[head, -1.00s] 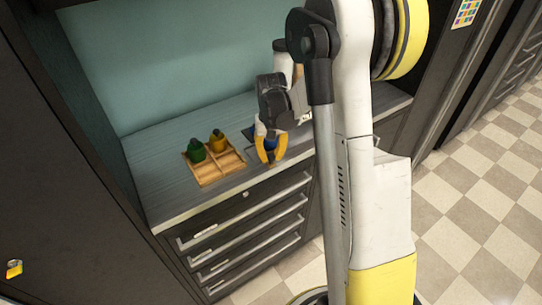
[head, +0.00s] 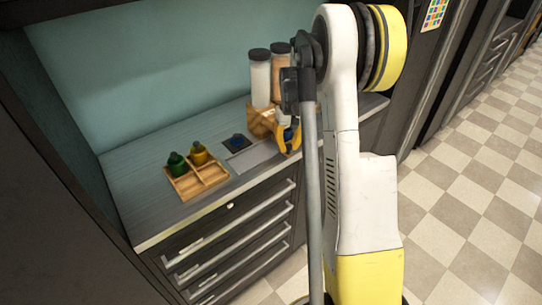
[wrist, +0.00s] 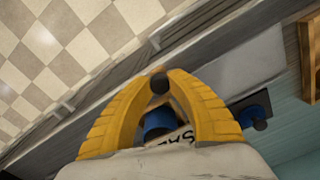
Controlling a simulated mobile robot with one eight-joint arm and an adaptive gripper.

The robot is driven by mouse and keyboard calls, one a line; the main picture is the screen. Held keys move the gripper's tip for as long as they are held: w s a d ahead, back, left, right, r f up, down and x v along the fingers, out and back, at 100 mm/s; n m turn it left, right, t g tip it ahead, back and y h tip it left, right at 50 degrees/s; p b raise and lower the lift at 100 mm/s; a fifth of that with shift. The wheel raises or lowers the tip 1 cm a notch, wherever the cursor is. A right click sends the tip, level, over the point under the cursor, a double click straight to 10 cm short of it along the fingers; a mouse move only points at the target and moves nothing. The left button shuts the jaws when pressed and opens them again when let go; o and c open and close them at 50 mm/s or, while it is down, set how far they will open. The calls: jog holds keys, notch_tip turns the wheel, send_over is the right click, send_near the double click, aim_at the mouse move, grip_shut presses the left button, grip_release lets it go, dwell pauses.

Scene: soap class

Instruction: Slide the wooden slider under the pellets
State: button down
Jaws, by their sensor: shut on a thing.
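A wooden dispenser stand (head: 262,121) is at the right of the counter, beside my arm. It bears two dark-lidded jars, one with white contents (head: 261,82) and one with peach contents (head: 279,60). My gripper (head: 293,151) is at the stand's front, its yellow fingers closed together. In the wrist view my gripper (wrist: 159,84) has a small dark round knob between its fingertips, with a little brown wood behind it. I take this to be the wooden slider (wrist: 176,106); most of it is hidden by the fingers. The pellets' exact position over the slider cannot be seen.
A light grey mat (head: 252,158) lies bare in front. Drawers are below the counter.

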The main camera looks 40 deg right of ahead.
jog(key=d, duration=1.5)
jog(key=shift+w+d, duration=0.15)
jog(key=shift+w, duration=0.1)
jog(key=c, duration=1.2)
grip_release()
jog(key=shift+d, duration=0.1)
jog(key=shift+c, duration=0.2)
jog(key=shift+o, duration=0.2)
jog(key=shift+d, duration=0.1)
notch_tip(320, 180, up, 12)
jog(key=shift+r, duration=0.1)
